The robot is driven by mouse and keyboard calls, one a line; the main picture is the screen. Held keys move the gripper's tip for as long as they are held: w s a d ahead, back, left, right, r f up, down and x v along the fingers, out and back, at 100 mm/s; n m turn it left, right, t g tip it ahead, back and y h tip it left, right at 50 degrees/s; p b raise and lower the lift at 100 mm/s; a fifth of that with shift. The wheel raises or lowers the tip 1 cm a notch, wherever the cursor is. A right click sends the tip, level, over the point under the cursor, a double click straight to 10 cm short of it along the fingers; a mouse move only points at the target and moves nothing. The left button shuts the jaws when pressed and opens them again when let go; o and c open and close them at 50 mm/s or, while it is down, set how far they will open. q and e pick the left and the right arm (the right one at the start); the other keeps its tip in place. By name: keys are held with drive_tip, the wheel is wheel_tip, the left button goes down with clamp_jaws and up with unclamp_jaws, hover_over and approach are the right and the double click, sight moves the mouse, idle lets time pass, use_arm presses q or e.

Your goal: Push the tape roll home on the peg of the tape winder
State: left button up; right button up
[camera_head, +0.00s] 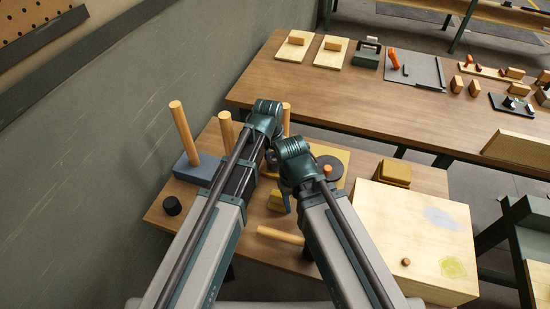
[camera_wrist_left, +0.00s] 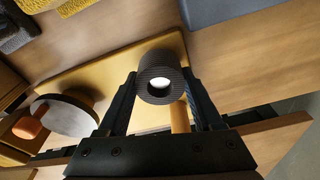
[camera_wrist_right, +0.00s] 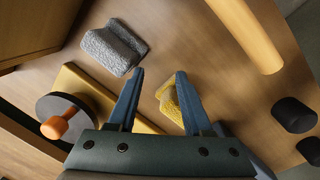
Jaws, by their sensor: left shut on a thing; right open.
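The tape roll (camera_wrist_left: 160,72) is a dark grey ring with a white-looking centre in the left wrist view. My left gripper (camera_wrist_left: 158,88) is shut on it, above the yellow board of the tape winder (camera_wrist_left: 95,73). A short wooden peg (camera_wrist_left: 180,116) shows just beside and partly behind the roll; I cannot tell whether the roll is around it. The winder's dark disc with an orange knob (camera_wrist_left: 30,124) is at the left; in the head view the knob (camera_head: 328,169) shows right of my grippers. My right gripper (camera_wrist_right: 160,76) is open and empty above the table.
A grey block (camera_wrist_right: 112,47), a yellow block (camera_wrist_right: 169,101) and a thick wooden dowel (camera_wrist_right: 248,32) lie near my right gripper. A blue base (camera_head: 196,167) with a tall post stands at the left. A large pale box (camera_head: 415,225) fills the table's right side.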

sight(271, 162)
use_arm(q)
drive_tip(key=shift+f+b, duration=0.75)
drive_tip(key=shift+f, duration=0.1)
use_arm(e)
drive_tip(key=shift+f, duration=0.85)
use_arm(q)
drive_tip(key=o, duration=1.4)
drive_tip(key=shift+r, duration=0.1)
use_arm(e)
drive_tip(key=shift+r, duration=0.1)
use_arm(q)
wheel_tip(271, 162, up, 14)
drive_tip(key=s+a+p, duration=0.1)
drive_tip(key=p, duration=1.2)
drive_tip(key=shift+s+f+p, duration=0.2)
drive_tip(key=shift+s+p, duration=0.15)
drive_tip(key=shift+p, duration=0.05)
use_arm(e)
wheel_tip(271, 162, up, 14)
drive_tip(key=shift+f, duration=0.2)
use_arm(q)
drive_tip(key=shift+a, duration=0.1)
